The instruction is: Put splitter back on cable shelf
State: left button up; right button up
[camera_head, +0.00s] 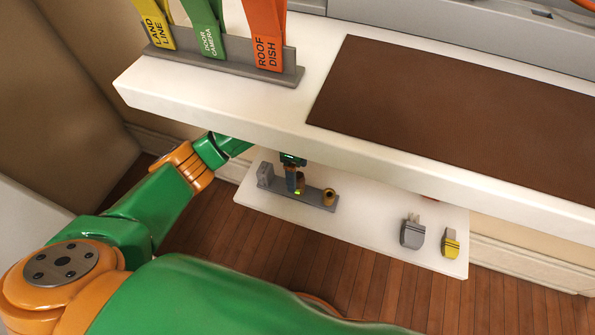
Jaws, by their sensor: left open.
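A white lower shelf (370,230) hangs below a thicker white upper shelf (200,100). On the lower shelf a grey rack (316,199) holds a small grey block (265,175) at its left end and a gold round connector (328,197) near its right end. My left gripper (298,189) is open and points down at the middle of this rack, between those two. A small yellow-and-dark part shows at its fingertips; I cannot tell whether it touches the fingers. I cannot tell which piece is the splitter. My right gripper is not in view.
A grey plug (411,234) and a yellow plug (450,243) stand on the lower shelf's right part. The upper shelf carries a brown mat (460,120) and a grey holder (222,60) with yellow, green and orange labelled cables. The upper shelf's edge overhangs my left arm.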

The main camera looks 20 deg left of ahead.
pick_arm(q)
jog(key=shift+r, duration=0.65)
